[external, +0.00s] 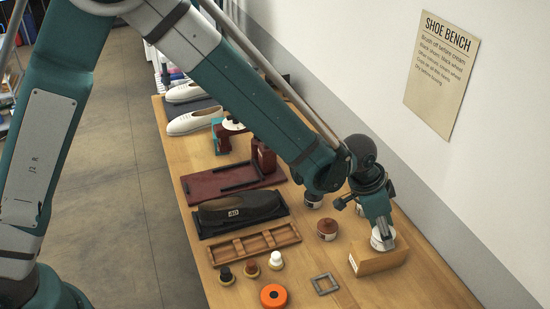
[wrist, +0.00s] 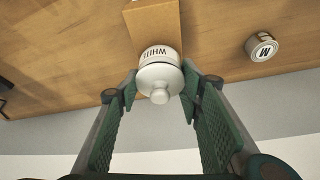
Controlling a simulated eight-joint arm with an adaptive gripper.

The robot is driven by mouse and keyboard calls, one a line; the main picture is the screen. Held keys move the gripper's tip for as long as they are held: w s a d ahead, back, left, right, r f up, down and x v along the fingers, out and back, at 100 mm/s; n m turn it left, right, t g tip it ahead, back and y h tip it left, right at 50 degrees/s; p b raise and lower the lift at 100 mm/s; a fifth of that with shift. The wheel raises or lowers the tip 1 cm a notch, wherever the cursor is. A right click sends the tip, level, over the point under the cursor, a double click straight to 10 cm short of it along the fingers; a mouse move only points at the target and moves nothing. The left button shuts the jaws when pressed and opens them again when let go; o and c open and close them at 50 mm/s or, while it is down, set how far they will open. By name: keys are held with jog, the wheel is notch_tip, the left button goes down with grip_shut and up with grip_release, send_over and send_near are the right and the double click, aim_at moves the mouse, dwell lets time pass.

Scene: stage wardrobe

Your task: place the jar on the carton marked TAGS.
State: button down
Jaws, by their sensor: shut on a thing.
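A white jar with a rounded knob on its lid and a label reading WHITE shows in the wrist view (wrist: 158,72) and, partly covered, in the external view (external: 383,243). My gripper (external: 381,231) is shut on it, with a green finger on each side in the wrist view (wrist: 160,84). The jar is upright at the top of a brown carton (external: 380,261), which also shows in the wrist view (wrist: 150,24). I cannot tell whether the jar's base touches the carton. The carton's white label (external: 353,263) is too small to read.
A brown-lidded jar (external: 327,230) and a darker one (external: 313,200) stand left of the carton. A small white-topped tin (wrist: 261,46) stands apart. The wall runs along the bench's right side.

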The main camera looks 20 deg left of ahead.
jog(key=shift+f, duration=0.25)
jog(key=shift+f, duration=0.1)
jog(key=c, duration=1.6)
grip_release()
jog(key=shift+b+v, duration=0.3)
jog(key=shift+v, duration=5.8)
